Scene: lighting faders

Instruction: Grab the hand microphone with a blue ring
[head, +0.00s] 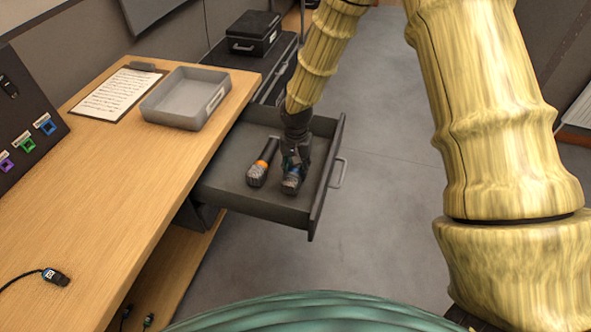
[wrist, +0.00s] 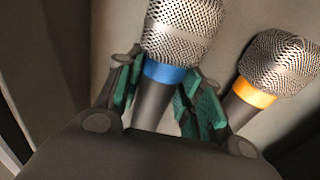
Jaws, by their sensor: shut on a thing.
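The hand microphone with a blue ring (wrist: 166,73) has a silver mesh head and a dark body. In the head view its head end (head: 291,185) shows inside the open drawer (head: 225,190), with the rest largely hidden by my gripper. My gripper (wrist: 160,95) is shut on this microphone, its green-padded fingers on both sides of the body just at the blue ring. In the head view my gripper (head: 296,158) is down in the drawer. A second microphone with an orange ring (wrist: 254,94) lies just right of it in the wrist view; it also shows in the head view (head: 262,163).
The drawer's front wall (head: 328,180) and side walls surround the microphones. The wooden desk (head: 130,190) is on the left, with a grey tray (head: 160,112), a clipboard (head: 118,95) and a cable plug (head: 55,277). A black case (head: 254,33) stands behind. The floor at right is clear.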

